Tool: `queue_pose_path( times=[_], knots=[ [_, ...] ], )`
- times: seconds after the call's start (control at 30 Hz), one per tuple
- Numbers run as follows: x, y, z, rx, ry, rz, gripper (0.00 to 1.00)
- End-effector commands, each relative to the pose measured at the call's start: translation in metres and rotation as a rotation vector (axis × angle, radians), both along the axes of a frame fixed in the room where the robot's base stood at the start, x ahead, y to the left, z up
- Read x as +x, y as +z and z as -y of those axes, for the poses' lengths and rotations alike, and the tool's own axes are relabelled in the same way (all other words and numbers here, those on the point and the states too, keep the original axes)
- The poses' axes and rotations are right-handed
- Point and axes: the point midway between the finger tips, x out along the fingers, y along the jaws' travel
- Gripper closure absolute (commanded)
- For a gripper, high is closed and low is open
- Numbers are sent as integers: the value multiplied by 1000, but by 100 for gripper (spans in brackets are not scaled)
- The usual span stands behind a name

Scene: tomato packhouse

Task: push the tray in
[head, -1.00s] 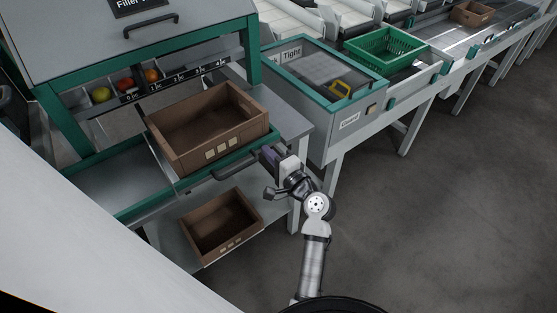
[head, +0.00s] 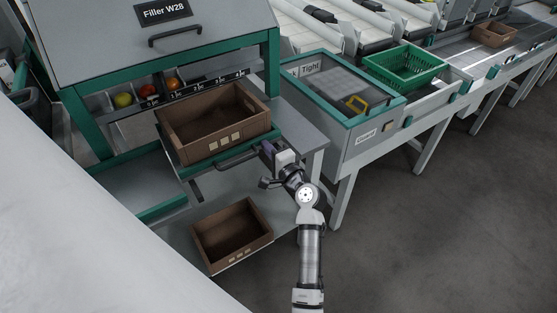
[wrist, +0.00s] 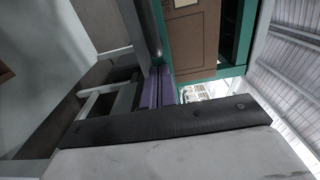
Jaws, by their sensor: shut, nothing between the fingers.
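The tray (head: 197,168) is a green-edged sliding support with a dark handle (head: 228,161) along its front, under the machine labelled Filler W28. A brown crate (head: 195,143) stands on it, and the tray still sticks out somewhat at the front. My gripper (head: 268,150) is shut and empty at the right end of the tray's front, by the handle. Its purple fingers (wrist: 160,88) show together in the wrist view, close to a grey bar. Exact contact is hard to tell.
A second brown crate (head: 252,242) sits on the lower shelf. Tomatoes (head: 148,92) lie in small bins of the filler. To the right are a green-framed, glass-topped unit (head: 350,150) and a green crate (head: 405,68). The floor at right is clear.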

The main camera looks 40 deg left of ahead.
Motion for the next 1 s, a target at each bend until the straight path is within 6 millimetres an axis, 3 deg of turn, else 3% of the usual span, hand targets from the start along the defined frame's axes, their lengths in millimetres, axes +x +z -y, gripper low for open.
queue_pose_path(
  times=[0.2,0.5,0.7,1.0],
  knots=[
    [22,-1,-56,-1,5,3,100],
    [45,-1,-112,0,3,2,100],
    [54,-1,-131,0,1,1,100],
    [58,2,-139,2,-2,2,100]
  ],
)
